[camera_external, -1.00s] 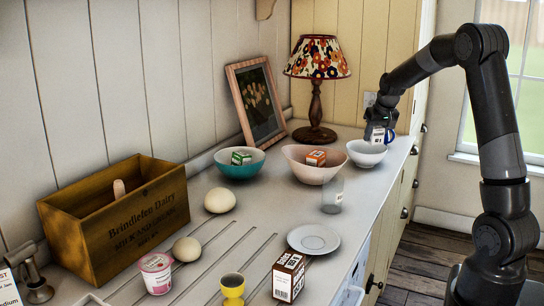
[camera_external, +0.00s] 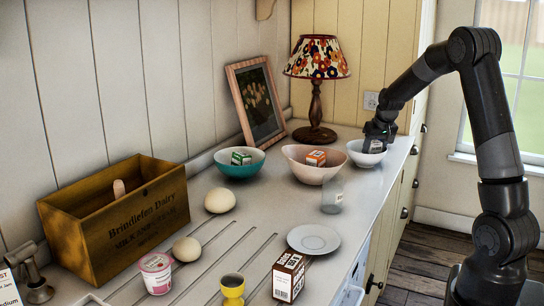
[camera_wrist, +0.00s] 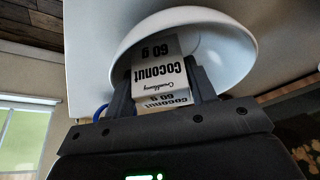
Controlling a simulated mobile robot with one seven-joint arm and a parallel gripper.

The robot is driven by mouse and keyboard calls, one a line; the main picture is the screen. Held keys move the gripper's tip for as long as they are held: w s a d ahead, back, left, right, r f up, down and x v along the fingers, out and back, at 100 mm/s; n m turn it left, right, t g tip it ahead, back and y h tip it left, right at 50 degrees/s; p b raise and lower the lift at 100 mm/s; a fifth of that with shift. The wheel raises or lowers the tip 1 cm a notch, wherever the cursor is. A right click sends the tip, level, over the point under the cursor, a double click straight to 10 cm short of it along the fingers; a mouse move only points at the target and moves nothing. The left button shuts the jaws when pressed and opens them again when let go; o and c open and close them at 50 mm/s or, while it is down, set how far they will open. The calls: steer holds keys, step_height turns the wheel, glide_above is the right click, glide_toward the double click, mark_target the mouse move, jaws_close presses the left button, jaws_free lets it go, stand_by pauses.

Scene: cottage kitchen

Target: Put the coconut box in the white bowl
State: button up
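The coconut box (camera_wrist: 160,72), small and white with black lettering, is between my gripper's two fingers. My gripper (camera_external: 374,142) is lowered at the white bowl (camera_external: 357,158), near the counter's far right end. In the wrist view the white bowl (camera_wrist: 232,52) surrounds the upper end of the box, and the fingers reach inside its rim. My gripper appears shut on the box; no clear gap shows between the fingers and its sides. Whether the box touches the bowl's bottom cannot be told. In the external view the gripper hides most of the box.
A pink bowl (camera_external: 303,172) with an orange box (camera_external: 316,158) stands left of the white bowl. A teal bowl (camera_external: 238,170) holds a green box (camera_external: 241,158). A glass (camera_external: 332,196) and a lamp (camera_external: 316,105) stand nearby.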

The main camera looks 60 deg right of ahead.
steer(key=shift+o, duration=0.2)
steer(key=shift+r, duration=0.25)
steer(key=v, duration=1.2)
steer(key=shift+r, duration=0.35)
steer(key=s+a+r+n+t+y, duration=0.1)
steer(key=a+r+n, duration=0.1)
steer(key=a, duration=1)
steer(key=s+a+r+n+t+y, duration=0.1)
steer(key=a+r+n, duration=0.15)
steer(key=a, duration=1.05)
steer(key=s+a+f+n, duration=0.1)
steer(key=s+a+n, duration=0.1)
steer(key=s+a, duration=0.4)
steer(key=s+a+f+n+y, duration=0.1)
steer(key=s+a+f+n, duration=0.1)
steer(key=s+a, duration=0.4)
steer(key=a, duration=0.4)
steer(key=shift+s+a, duration=0.25)
steer(key=shift+s, duration=0.15)
